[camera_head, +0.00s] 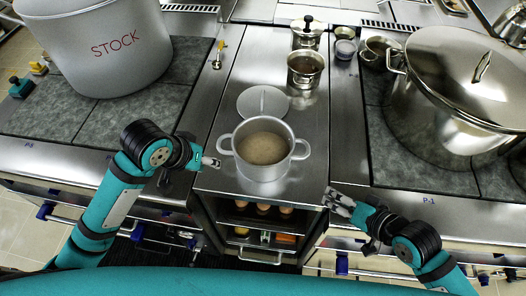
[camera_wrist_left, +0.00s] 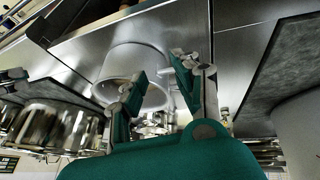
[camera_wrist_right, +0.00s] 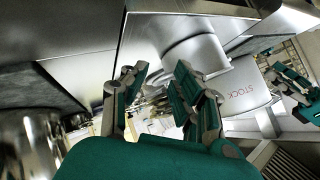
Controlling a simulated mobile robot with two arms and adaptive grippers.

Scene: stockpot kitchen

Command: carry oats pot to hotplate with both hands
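The oats pot (camera_head: 262,160) is a light grey two-handled pot with beige oats inside. It stands upright near the front of the steel counter between two stoves. My left gripper (camera_head: 211,162) is just left of the pot's left handle, apart from it. In the left wrist view its fingers (camera_wrist_left: 158,80) are spread, with the pot (camera_wrist_left: 140,62) beyond them. My right gripper (camera_head: 338,200) is right of and nearer than the pot, clear of its right handle. In the right wrist view its fingers (camera_wrist_right: 158,82) are apart and empty. Grey hotplates (camera_head: 135,120) lie on the left stove.
A large STOCK pot (camera_head: 100,50) stands on the left hotplates. A big lidded steel pot (camera_head: 440,120) covers much of the right stove. Behind the oats pot are a flat lid (camera_head: 263,102) and a small steel pot (camera_head: 304,72). The front left hotplate is clear.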

